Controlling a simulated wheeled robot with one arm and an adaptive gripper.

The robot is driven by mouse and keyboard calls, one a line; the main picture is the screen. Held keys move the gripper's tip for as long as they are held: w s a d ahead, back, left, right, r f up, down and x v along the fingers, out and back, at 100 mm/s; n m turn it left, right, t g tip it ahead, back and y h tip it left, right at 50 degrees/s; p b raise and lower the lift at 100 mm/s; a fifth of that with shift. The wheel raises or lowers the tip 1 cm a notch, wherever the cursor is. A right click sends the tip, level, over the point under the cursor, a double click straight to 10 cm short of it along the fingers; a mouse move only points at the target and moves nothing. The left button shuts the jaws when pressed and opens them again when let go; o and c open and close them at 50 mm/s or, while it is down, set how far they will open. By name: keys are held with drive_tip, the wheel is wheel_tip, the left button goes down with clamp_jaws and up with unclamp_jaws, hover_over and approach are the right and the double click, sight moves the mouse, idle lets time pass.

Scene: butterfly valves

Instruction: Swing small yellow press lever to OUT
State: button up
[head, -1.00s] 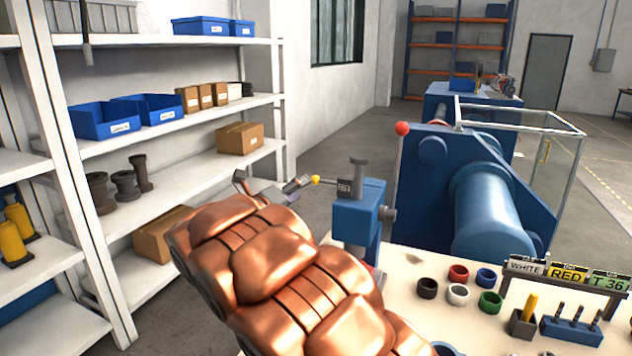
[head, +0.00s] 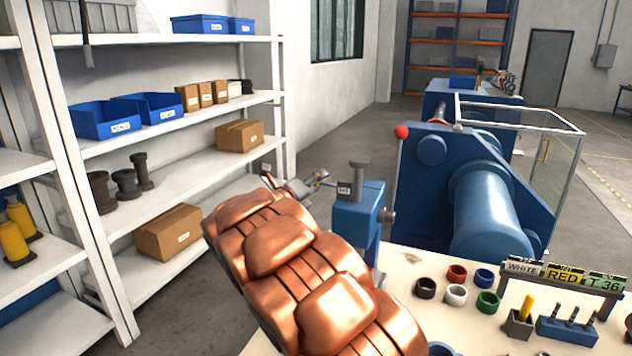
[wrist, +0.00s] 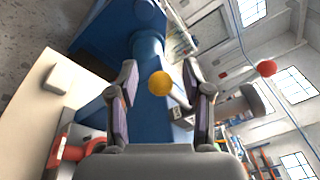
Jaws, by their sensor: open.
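The small blue press (head: 357,212) stands at the table's left edge in the head view, with a grey ram top and a small label. Its lever's yellow ball knob (wrist: 160,83) shows plainly in the wrist view, in the gap between my fingers. In the head view I cannot make the knob out clearly, as my gripper (head: 302,183) covers that spot left of the press head. In the wrist view my gripper (wrist: 162,68) is open, one finger on each side of the knob, with gaps visible. The lever rod is mostly hidden behind the knob.
A large blue press (head: 480,190) with a red ball knob (head: 401,132) stands behind. White shelves (head: 200,170) with bins and boxes are at left. The table (head: 400,268) holds several coloured rings, a sign rack (head: 563,275) and a blue block (head: 568,331).

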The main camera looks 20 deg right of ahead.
clamp_jaws()
idle(0.4)
